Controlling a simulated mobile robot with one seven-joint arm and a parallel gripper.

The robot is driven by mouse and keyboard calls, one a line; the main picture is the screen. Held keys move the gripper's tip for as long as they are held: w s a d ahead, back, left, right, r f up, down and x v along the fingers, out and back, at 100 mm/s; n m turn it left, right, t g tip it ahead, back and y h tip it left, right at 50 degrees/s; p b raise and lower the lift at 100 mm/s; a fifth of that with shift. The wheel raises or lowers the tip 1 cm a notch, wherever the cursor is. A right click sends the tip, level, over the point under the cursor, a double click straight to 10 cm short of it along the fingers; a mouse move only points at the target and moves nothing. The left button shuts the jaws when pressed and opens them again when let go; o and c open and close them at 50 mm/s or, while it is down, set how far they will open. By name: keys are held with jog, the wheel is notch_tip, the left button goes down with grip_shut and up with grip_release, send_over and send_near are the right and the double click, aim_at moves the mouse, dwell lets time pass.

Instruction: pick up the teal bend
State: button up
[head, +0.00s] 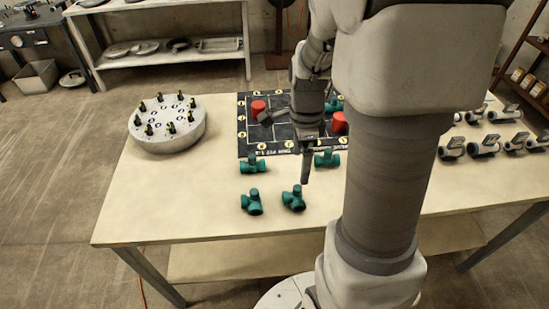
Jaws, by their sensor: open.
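Several teal pipe fittings lie on the pale table. Two are at the front: a left teal fitting (252,203) and a right teal fitting (294,199). Another teal fitting (252,165) lies behind them on the left, and one (327,159) lies to the right, by the board's front edge. They are too small to tell surely which is the bend. My gripper (305,178) points down, empty, with a dark finger just above and behind the right front fitting. It looks apart from that fitting. My arm hides part of the table to the right.
A dark board (246,140) with red pieces (258,108) and another teal fitting (334,104) lies behind. A round grey flange (167,125) with black-and-yellow pieces stands at left. Grey pipe fittings (485,147) stand at right. The table's front left is clear.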

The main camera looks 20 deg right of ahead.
aim_at(298, 191)
notch_tip(298, 191, down, 11)
jog(key=shift+r+b, duration=0.1)
jog(key=shift+b, duration=0.9)
jog(key=shift+w+d+f+b, duration=0.15)
jog(key=shift+f+b, duration=0.1)
jog(key=shift+f, duration=1.1)
jog(key=shift+w+d+f+b, duration=0.15)
jog(key=shift+f+b, duration=0.1)
jog(key=shift+f, duration=1.1)
jog(key=shift+a, duration=0.1)
jog(key=c, duration=1.4)
jog(key=shift+r, duration=0.15)
